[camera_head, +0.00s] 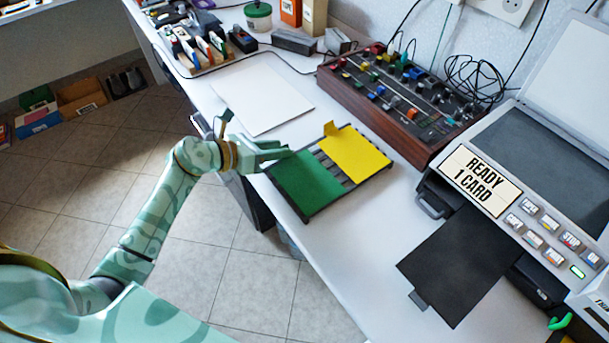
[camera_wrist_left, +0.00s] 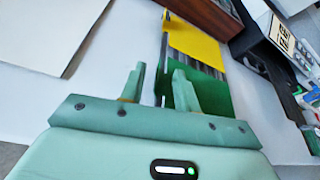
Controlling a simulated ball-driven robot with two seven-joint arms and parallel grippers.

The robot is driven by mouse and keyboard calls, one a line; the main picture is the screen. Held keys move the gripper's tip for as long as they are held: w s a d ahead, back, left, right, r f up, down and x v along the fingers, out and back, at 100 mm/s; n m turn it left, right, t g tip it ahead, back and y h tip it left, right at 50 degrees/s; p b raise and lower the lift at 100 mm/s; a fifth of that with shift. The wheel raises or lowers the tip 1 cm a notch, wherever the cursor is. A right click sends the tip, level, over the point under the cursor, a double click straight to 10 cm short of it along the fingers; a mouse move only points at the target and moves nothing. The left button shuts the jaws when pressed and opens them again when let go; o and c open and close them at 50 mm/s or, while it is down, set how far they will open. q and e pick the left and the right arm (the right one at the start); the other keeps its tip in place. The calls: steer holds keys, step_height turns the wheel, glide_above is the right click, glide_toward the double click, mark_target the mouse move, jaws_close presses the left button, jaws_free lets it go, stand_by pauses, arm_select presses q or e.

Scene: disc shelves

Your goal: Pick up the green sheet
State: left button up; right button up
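The green sheet (camera_head: 308,185) lies flat on the near left part of a dark slatted rack (camera_head: 345,181), beside a yellow sheet (camera_head: 354,153) with a raised tab. In the left wrist view the green sheet (camera_wrist_left: 214,92) shows beyond and right of my fingers, partly covered by the right finger. My left gripper (camera_head: 286,149) is at the rack's left edge, close to the green sheet's far left corner. In the left wrist view its fingers (camera_wrist_left: 158,70) stand apart with a gap between them. I cannot tell whether a finger touches the sheet. My right gripper is not in view.
A white board (camera_head: 262,95) lies behind the rack. A wooden-sided control box (camera_head: 402,105) stands behind right. A card machine with a "READY 1 CARD" sign (camera_head: 481,180) and a black sheet (camera_head: 460,262) are at the right. White tabletop is clear in front of the rack.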

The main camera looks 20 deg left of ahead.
arm_select(q)
steer(key=shift+x, duration=0.9)
steer(key=shift+a, duration=0.1)
steer(key=shift+f, duration=0.1)
jaws_close()
